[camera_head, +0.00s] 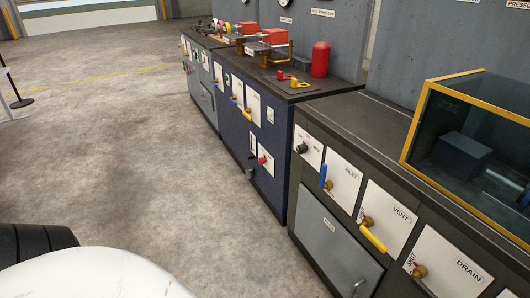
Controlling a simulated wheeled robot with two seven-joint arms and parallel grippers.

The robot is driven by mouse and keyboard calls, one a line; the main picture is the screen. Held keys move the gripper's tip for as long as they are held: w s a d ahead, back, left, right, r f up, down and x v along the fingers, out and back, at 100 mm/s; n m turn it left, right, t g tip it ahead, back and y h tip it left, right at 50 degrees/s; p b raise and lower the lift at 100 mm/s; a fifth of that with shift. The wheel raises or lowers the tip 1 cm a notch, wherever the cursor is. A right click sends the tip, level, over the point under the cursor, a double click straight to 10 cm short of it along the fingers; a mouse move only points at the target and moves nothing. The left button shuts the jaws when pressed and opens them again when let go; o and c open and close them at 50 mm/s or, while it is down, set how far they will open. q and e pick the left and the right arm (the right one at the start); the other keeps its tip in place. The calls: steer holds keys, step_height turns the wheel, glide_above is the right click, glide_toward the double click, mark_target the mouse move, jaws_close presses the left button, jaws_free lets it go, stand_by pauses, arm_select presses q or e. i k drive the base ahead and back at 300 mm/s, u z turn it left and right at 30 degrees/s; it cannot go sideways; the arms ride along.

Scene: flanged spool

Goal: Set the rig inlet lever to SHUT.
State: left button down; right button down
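A white panel labelled INLET (346,172) is on the front of the near dark cabinet. Its blue lever (323,175) stands roughly upright beside a brass valve body (329,185) at the panel's left side. The small position marks near the lever are too small to read, so I cannot tell which setting it points to. Neither of my grippers is in view, and nothing touches the lever.
Right of it are the VENT panel (397,212) with a slanting yellow lever (373,239) and the DRAIN panel (462,262). A black knob (302,148) is to the left. A yellow-framed glass case (415,125) stands on top. The floor (170,180) left is clear.

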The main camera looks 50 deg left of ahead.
mark_target(323, 184)
steer(key=u, duration=0.55)
steer(key=i, duration=0.85)
steer(key=z, duration=0.35)
